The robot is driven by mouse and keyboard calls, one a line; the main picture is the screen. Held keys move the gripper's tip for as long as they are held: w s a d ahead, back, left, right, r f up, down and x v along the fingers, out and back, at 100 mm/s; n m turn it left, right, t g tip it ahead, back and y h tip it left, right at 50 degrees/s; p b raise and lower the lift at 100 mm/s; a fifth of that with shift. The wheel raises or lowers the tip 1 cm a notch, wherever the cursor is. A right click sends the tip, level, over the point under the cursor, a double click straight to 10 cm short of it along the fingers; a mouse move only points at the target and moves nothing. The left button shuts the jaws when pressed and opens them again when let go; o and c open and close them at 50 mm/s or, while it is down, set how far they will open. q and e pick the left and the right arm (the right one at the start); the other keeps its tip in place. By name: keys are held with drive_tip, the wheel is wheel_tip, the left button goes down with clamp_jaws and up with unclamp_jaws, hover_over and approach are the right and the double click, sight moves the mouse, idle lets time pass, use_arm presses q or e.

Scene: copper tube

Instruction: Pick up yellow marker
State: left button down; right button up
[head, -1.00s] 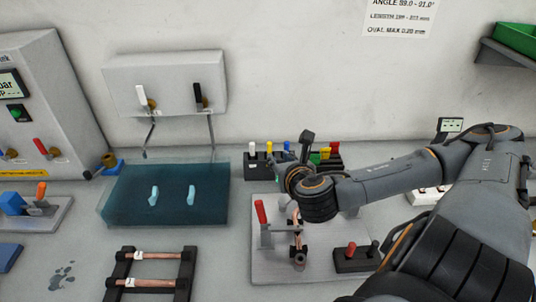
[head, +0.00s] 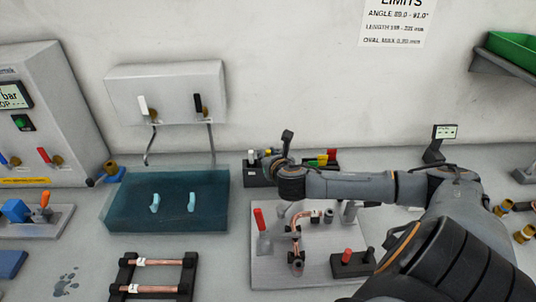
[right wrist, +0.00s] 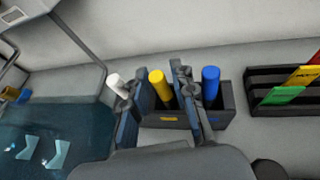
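The yellow marker (right wrist: 158,86) stands in a dark marker holder (right wrist: 222,100) between a white marker (right wrist: 115,84) and a blue marker (right wrist: 210,84). In the head view its yellow top (head: 267,151) shows just left of my right gripper (head: 278,158). In the right wrist view my right gripper (right wrist: 165,80) is open, with one finger on each side of the yellow marker. Gaps show between marker and fingers, and its lower part is in the holder. My left gripper is not in view.
A rack of coloured cards (right wrist: 285,92) stands right of the holder. A teal bath (head: 125,215) lies to the left, and a fixture plate with a copper tube (head: 296,235) lies in front. The wall is close behind the holder.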

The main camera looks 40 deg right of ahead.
drive_tip(key=shift+w+f, duration=0.1)
drive_tip(key=shift+w, duration=0.05)
clamp_jaws()
